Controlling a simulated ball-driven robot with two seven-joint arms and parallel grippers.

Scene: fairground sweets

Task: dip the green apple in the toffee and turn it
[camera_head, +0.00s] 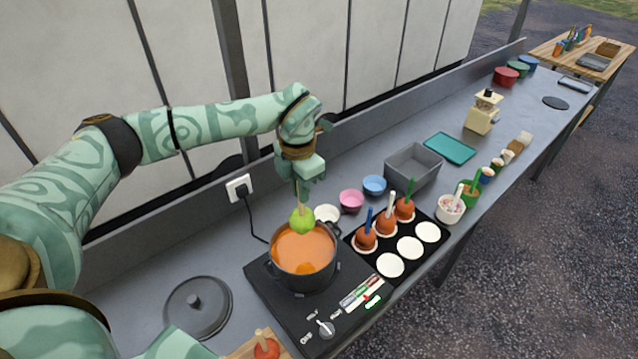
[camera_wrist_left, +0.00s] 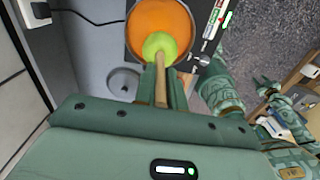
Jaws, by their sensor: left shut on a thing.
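The green apple (camera_head: 301,221) hangs stick-up from my left gripper (camera_head: 301,183), which is shut on its wooden stick (camera_wrist_left: 161,82). The apple is over the back part of the dark pot (camera_head: 306,284), which holds orange toffee (camera_head: 304,245). Its visible skin is plain green, with no coating showing. In the left wrist view, the apple (camera_wrist_left: 160,46) overlaps the near part of the toffee (camera_wrist_left: 160,18). Whether its underside touches the toffee is hard to tell.
The pot stands on a black hob (camera_head: 264,292) with a knob (camera_head: 326,328). A pot lid (camera_head: 198,307) lies left. Coated apples (camera_head: 366,238) stand on a black tray (camera_head: 421,258) at right. Bowls (camera_head: 351,200) and a grey bin (camera_head: 413,168) are behind. Another apple (camera_head: 266,348) is at the front.

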